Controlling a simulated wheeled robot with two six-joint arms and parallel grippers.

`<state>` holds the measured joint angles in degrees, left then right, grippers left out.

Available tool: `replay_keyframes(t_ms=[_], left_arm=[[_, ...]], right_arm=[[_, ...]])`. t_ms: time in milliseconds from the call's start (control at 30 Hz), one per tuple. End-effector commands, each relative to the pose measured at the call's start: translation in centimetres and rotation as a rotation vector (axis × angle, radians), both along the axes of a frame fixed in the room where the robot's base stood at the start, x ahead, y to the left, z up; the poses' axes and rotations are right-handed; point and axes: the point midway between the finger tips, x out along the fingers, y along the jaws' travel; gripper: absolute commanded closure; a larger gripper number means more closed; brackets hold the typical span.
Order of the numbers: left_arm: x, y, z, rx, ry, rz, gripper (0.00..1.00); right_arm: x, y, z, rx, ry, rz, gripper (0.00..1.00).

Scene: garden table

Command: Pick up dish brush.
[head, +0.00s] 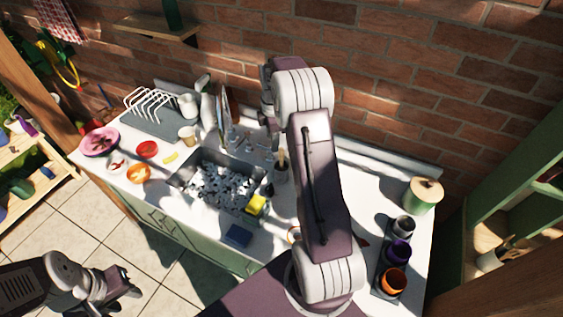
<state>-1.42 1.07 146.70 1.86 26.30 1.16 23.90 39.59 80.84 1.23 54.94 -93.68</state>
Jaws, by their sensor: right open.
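A slim wooden handle (282,158) stands upright in a light holder (280,174) on the counter, just right of the sink. It looks like the dish brush, but its bristles are hidden and it is too small to be sure. My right gripper (271,122) is open and points down behind the sink, near the wall and up and left of this handle in the picture. My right forearm covers part of the counter. My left gripper (130,284) hangs over the floor at the lower left, away from the counter; its jaw opening is unclear.
The sink (176,181) is filled with foam. A yellow sponge (256,204) lies at its front right and a blue sponge (238,236) nearer the counter edge. A dish rack (150,104) and bowls are left; a green canister (423,195) and cups in a tray are right.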

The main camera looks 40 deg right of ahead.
Motion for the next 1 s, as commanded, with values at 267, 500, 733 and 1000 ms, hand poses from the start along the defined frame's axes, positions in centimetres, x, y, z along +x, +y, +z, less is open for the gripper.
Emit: replay_keyframes(t_ms=[267, 500, 733, 1000], left_arm=[[0.0, 0.0, -0.1, 0.000, 0.000, 0.000, 0.64], [0.0, 0.0, 1.4, 0.000, 0.000, 0.000, 0.64], [0.0, 0.0, 1.8, 0.000, 0.000, 0.000, 0.64], [0.0, 0.0, 4.6, 0.000, -0.001, 0.000, 0.64]], right_arm=[[0.8, -4.6, -0.9, -0.007, 0.027, 0.250, 0.55], [0.8, -4.5, -3.1, -0.005, 0.030, 0.254, 0.55], [1.0, -4.5, -4.8, -0.008, 0.024, 0.253, 0.55], [0.4, -4.2, -8.9, -0.006, 0.028, 0.253, 0.55]])
